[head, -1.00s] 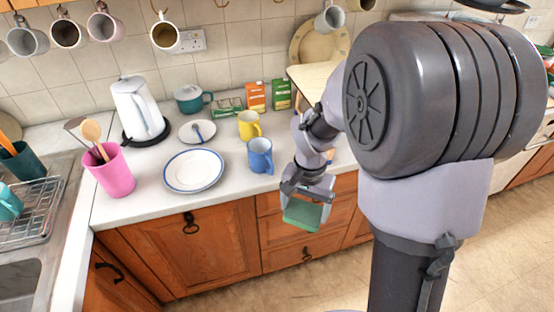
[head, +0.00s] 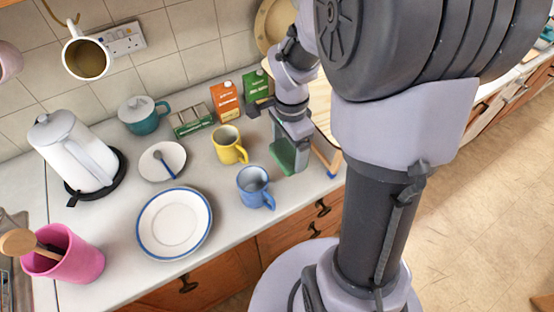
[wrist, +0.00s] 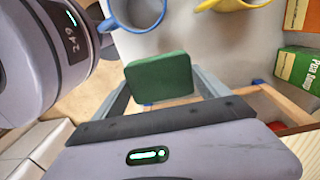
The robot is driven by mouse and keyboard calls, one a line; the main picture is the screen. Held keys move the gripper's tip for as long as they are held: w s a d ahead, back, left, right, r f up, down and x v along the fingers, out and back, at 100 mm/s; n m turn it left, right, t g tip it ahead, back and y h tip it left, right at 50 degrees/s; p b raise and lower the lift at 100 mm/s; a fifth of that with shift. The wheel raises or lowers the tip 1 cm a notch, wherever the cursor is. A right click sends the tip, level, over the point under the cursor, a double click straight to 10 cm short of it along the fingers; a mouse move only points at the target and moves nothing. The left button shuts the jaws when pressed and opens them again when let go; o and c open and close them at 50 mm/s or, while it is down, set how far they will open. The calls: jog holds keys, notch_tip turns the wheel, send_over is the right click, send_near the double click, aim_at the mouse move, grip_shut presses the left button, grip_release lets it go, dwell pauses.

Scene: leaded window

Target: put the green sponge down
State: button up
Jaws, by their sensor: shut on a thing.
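My gripper (head: 290,150) is shut on the green sponge (head: 279,156), over the right part of the counter near its front edge. The sponge hangs between the two fingers, and I cannot tell whether it touches the counter. In the wrist view the sponge (wrist: 160,78) shows its broad face between the grey fingers of my gripper (wrist: 163,85). The white counter (head: 218,232) runs under it. A blue mug (head: 254,187) stands just left of the sponge in the head view.
A yellow mug (head: 229,145), an orange carton (head: 226,101) and a green carton (head: 256,92) stand behind and to the left. A wooden-edged piece (head: 328,160) is close to the right of my gripper. A white plate (head: 174,222) lies farther left.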

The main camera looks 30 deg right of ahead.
aim_at(287, 156)
jog(key=f+b, duration=0.1)
jog(key=f, duration=0.2)
jog(key=f+b, duration=0.1)
jog(key=f, duration=0.1)
jog(key=f+b, duration=0.1)
jog(key=f, duration=0.2)
jog(key=shift+s+f, duration=0.35)
jog(key=shift+s, duration=0.05)
jog(key=shift+f, duration=0.2)
jog(key=o, duration=1)
jog(key=shift+o, duration=0.2)
jog(key=shift+n, duration=0.4)
jog(key=r+p, duration=0.1)
jog(key=r, duration=0.3)
jog(key=r+p, duration=0.2)
jog(key=r, duration=0.3)
jog(key=a+r+p, duration=0.1)
jog(key=r, duration=0.4)
jog(key=shift+p, duration=0.3)
jog(key=s+a+r+n+t+y, duration=0.2)
jog(key=s+a+r+n+t, duration=0.3)
jog(key=s+a+r+n, duration=0.6)
jog(key=a+n, duration=0.1)
jog(key=a, duration=0.1)
jog(key=shift+a+t, duration=0.3)
jog(key=shift+t, duration=0.1)
